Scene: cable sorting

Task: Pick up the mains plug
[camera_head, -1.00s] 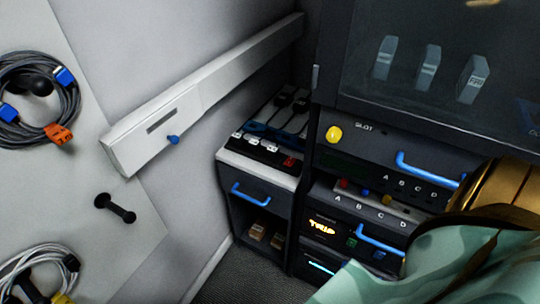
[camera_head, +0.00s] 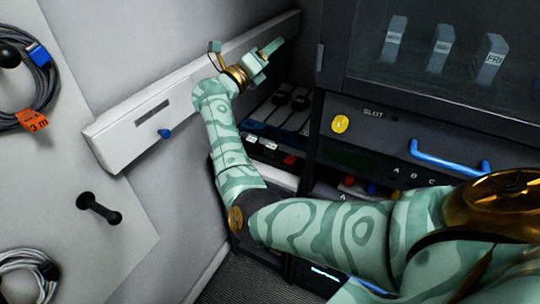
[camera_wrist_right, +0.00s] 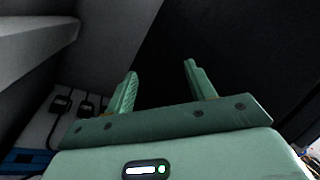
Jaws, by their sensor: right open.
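Several black plug-like blocks with cables (camera_head: 281,97) lie on top of the low cabinet in the corner; I cannot tell which one is the mains plug. Two of them also show in the right wrist view (camera_wrist_right: 60,104), left of my fingers and apart from them. My right gripper (camera_head: 246,46) is raised above and left of these blocks, in front of the pale wall rail. It is open, and nothing shows between its fingers in the right wrist view (camera_wrist_right: 160,70). My right forearm hides part of the cabinet. My left gripper is not in view.
The pale rail (camera_head: 130,128) with a blue knob (camera_head: 165,133) runs along the wall close to the gripper. A dark rack with a blue handle (camera_head: 450,160) and yellow button (camera_head: 340,123) stands right. Coiled cables (camera_head: 40,75) hang on the left panel.

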